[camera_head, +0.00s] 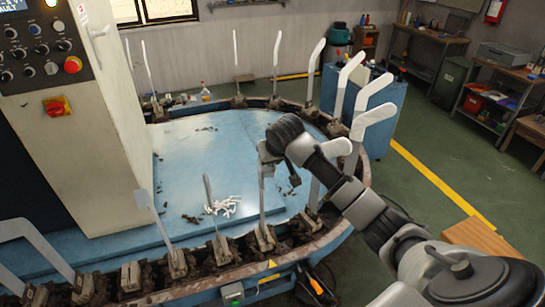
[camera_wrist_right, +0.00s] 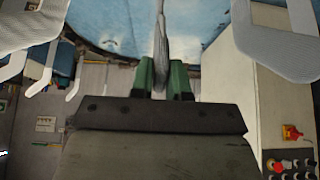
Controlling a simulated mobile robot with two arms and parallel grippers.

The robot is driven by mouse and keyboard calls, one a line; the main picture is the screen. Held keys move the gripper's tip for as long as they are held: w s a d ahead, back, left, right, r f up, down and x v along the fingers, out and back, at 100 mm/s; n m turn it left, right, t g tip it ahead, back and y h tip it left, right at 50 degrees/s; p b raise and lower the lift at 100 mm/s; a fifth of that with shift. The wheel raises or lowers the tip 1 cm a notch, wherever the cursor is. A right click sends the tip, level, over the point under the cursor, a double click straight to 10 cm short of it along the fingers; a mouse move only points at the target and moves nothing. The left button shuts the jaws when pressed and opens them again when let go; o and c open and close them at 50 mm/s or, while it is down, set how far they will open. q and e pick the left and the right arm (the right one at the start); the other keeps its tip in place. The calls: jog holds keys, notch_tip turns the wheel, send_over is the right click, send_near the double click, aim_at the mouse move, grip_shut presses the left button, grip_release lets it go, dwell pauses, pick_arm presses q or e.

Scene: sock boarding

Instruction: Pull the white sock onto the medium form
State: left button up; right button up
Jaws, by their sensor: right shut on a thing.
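My right arm reaches in from the lower right of the head view. Its gripper is at the top of a thin upright form (camera_head: 262,212) at the front of the ring, mostly hidden by the arm's wrist. In the right wrist view the green fingertips of my right gripper (camera_wrist_right: 160,76) are shut on a pale grey, narrow piece (camera_wrist_right: 160,45). It looks like the white sock; where sock ends and form begins cannot be told. Which form is medium does not show. My left gripper is not in view.
Bare forms (camera_head: 148,205) stand at the front left of the ring. Pale, bent-topped forms (camera_head: 374,92) stand close behind my right arm. A control cabinet (camera_head: 90,130) rises at the left. Green floor with a yellow line (camera_head: 440,180) is open at the right.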

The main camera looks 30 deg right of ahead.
jog(key=shift+f+b, duration=0.35)
jog(key=shift+f, duration=0.85)
jog(key=o, duration=0.8)
jog(key=b+v, duration=0.2)
jog(key=v, duration=0.9)
jog(key=shift+f, duration=0.15)
